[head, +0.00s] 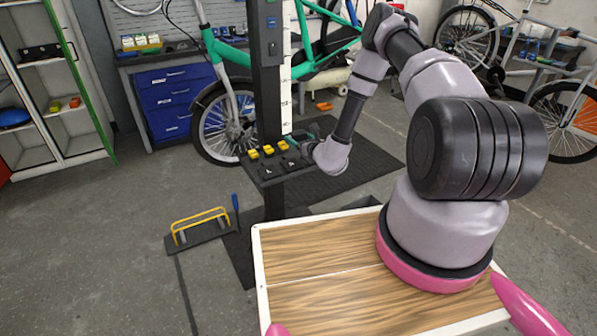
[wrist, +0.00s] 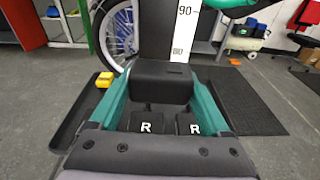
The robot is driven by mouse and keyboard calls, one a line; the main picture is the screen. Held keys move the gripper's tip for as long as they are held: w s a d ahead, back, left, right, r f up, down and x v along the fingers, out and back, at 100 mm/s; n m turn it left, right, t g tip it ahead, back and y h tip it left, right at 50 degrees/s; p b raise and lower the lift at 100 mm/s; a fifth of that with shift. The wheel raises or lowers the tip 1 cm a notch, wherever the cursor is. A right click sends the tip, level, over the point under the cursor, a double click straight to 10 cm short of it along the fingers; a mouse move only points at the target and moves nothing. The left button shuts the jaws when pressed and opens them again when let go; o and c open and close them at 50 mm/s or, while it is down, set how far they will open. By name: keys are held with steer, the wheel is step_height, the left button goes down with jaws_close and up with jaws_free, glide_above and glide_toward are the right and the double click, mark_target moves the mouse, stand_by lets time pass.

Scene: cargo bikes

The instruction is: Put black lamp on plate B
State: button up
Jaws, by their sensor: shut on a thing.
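My gripper (wrist: 158,92) has two teal fingers closed on the sides of a dark block, the black lamp (wrist: 160,80). In the head view my gripper (head: 299,139) is at the right end of a small black shelf (head: 278,178) on a dark post; the lamp is hard to make out there. Small black plates with pale letters show along the shelf's front, too small to read. In the wrist view two dark squares with white letters like R lie below the lamp, between the fingers; I cannot tell whether either is plate B.
Several yellow blocks (head: 268,150) stand on the shelf; one yellow block (wrist: 104,80) shows left of my gripper. The dark post (head: 268,80) with a white scale rises behind the shelf. A teal bike (head: 320,75) stands behind.

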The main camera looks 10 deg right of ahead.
glide_above(296, 166)
step_height(296, 166, down, 8)
steer(key=shift+w+d+r, duration=0.1)
steer(key=shift+r, duration=0.15)
steer(key=shift+f, duration=2.05)
steer(key=shift+f, duration=0.1)
steer(key=o, duration=1.2)
steer(key=shift+o, duration=0.2)
